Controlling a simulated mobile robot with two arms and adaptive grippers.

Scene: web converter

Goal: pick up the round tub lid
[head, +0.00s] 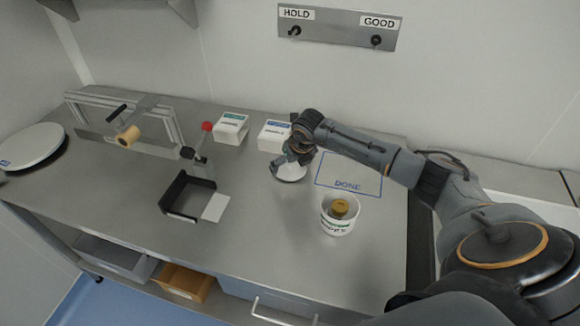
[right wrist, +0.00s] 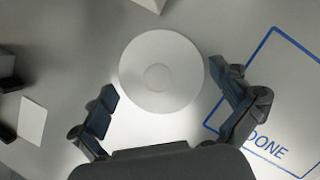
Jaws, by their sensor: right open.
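The round tub lid (right wrist: 161,72) is a flat white disc with a raised centre, lying on the grey counter. In the head view the lid (head: 291,174) shows just below my right gripper (head: 291,158), which partly covers it. In the right wrist view my right gripper (right wrist: 170,100) is open, one finger on each side of the lid's near part, with nothing between them but the lid and counter. I cannot tell the exact height of the fingers above the lid. A white tub (head: 337,222) with a brown item inside stands to the right and nearer. My left gripper is not in view.
The blue DONE outline (head: 348,184) lies right of the lid. Two white boxes (head: 231,127) (head: 273,134) stand behind it. A black-edged fixture with a red-knobbed lever (head: 207,127) stands left. Counter (head: 270,225) between fixture and tub is clear.

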